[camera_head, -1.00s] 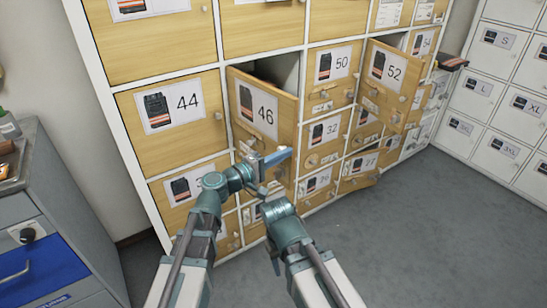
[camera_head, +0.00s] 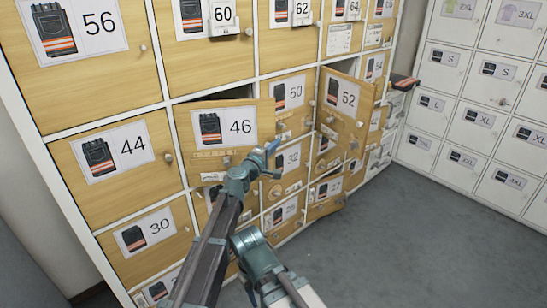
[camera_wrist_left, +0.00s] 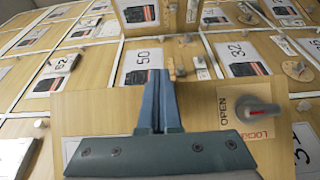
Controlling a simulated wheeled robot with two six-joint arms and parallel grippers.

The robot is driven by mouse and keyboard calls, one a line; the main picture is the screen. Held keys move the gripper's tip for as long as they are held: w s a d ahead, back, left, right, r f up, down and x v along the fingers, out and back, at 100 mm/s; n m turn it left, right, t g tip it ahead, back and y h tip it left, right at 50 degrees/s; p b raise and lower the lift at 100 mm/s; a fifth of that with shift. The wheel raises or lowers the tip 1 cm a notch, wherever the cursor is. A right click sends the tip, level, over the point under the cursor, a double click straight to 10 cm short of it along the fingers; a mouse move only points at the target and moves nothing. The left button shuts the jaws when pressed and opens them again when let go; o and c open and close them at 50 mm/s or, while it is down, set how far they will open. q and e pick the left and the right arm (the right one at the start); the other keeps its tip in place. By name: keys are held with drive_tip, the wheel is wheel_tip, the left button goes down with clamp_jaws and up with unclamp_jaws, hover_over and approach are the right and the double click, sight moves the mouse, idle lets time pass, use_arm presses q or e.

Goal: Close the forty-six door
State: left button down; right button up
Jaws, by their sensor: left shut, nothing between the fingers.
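The forty-six door (camera_head: 200,155) is a wooden locker door with a card showing a dark garment and "46". It stands ajar, with a dark gap along its top edge. My left gripper (camera_head: 274,148) is at the door's lower right, close to its free edge; I cannot tell whether it touches. In the left wrist view the shut, empty blue fingers (camera_wrist_left: 158,100) lie in front of a wooden panel with a grey knob (camera_wrist_left: 262,110) marked OPEN and LOCK. My right gripper cannot be made out.
The fifty-two door (camera_head: 345,105) stands open to the right, and a lower door (camera_head: 327,197) is also ajar. Doors 44 (camera_head: 125,175) and 30 (camera_head: 165,250) are shut. White lockers (camera_head: 480,130) line the right side. Grey floor (camera_head: 370,260) is clear.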

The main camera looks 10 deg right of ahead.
use_arm(q)
drive_tip(key=w+a, duration=0.3)
drive_tip(key=w, duration=1.5)
